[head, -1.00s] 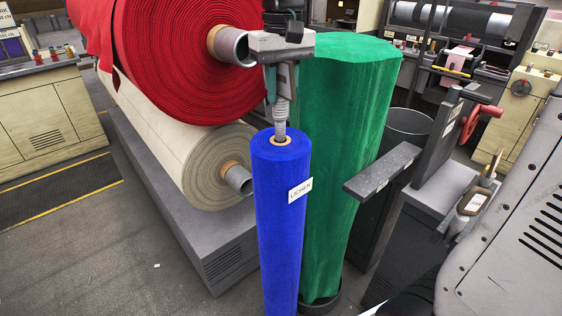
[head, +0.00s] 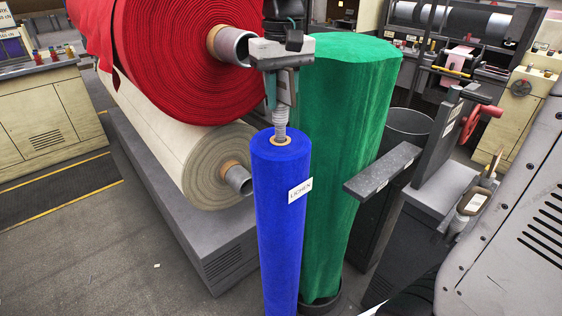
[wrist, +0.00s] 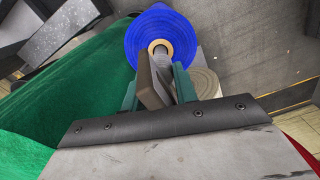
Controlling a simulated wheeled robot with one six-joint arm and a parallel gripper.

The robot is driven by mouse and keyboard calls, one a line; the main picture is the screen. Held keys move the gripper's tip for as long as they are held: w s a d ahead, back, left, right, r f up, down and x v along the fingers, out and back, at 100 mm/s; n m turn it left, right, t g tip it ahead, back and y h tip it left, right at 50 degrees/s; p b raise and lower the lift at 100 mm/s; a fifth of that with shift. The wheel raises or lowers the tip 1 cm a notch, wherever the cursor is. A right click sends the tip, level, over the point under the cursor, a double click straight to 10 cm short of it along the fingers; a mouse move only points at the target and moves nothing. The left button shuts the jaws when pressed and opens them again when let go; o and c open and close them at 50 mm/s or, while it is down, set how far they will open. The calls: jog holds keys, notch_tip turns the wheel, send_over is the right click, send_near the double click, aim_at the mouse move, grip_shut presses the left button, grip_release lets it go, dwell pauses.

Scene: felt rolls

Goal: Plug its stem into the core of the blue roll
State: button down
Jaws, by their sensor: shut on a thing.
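The blue roll (head: 280,220) stands upright with a white label reading LICHEN. Its tan core ring (head: 281,141) is at the top and also shows in the wrist view (wrist: 160,45). My gripper (head: 281,98) is directly above the roll's top, fingers pointing down. It is shut on a plug whose grey ribbed stem (head: 280,125) points down, with its lower end at the core mouth. How far the stem is inside the core cannot be told. In the wrist view, a brownish-grey part of the plug (wrist: 150,85) shows between the green fingers and partly covers the core.
A tall green roll (head: 346,160) stands close behind and right of the blue roll. A large red roll (head: 190,60) and a cream roll (head: 185,150) lie at left, tube ends near my gripper. A dark grey bar (head: 383,171) juts out at right.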

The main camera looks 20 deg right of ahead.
jog(key=shift+f, duration=2.2)
dwell(1.5)
jog(key=c, duration=1)
grip_release()
jog(key=shift+c, duration=1)
jog(key=shift+c, duration=0.8)
jog(key=o, duration=0.6)
